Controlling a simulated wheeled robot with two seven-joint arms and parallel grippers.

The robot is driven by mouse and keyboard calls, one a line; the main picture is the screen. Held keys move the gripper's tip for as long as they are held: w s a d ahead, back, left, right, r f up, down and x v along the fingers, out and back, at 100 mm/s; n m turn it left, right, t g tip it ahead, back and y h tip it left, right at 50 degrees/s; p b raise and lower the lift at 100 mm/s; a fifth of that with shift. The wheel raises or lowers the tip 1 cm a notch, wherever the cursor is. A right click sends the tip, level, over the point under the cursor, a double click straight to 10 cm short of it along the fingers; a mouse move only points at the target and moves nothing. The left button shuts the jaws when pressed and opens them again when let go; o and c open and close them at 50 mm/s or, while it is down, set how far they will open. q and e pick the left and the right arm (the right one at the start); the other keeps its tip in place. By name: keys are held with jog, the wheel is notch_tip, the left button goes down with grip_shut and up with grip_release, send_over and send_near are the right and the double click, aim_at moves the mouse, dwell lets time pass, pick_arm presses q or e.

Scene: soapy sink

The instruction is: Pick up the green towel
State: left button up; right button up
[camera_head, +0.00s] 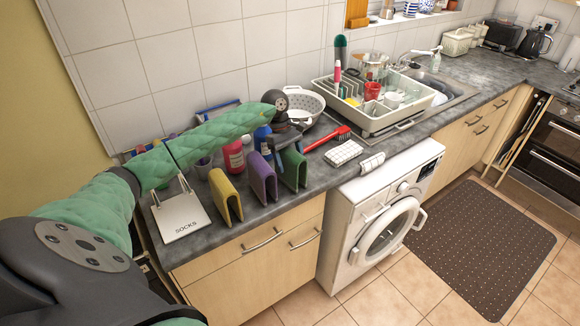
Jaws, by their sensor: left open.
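The green towel (294,170) is folded and stands upright at the counter's front edge, the rightmost of three towels. My left gripper (284,152) is open just above it. Its dark fingers overlap the towel's top edge in the picture. I cannot tell whether they touch the towel or stand on both sides of it. My right gripper is not in view.
The purple towel (262,178) stands close to the left, with the yellow towel (225,196) beyond it. A red brush (328,139) and a white checked cloth (343,153) lie to the right. A white colander (303,104) and a red bottle (234,157) stand behind.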

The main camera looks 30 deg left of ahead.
pick_arm(q)
jog(key=shift+a+f+b, duration=0.1)
jog(key=shift+f+b, duration=0.25)
jog(key=shift+f, duration=0.05)
jog(key=shift+d, duration=0.25)
jog(key=c, duration=1.1)
jog(key=shift+r+p, duration=0.15)
jog(key=shift+p, duration=0.2)
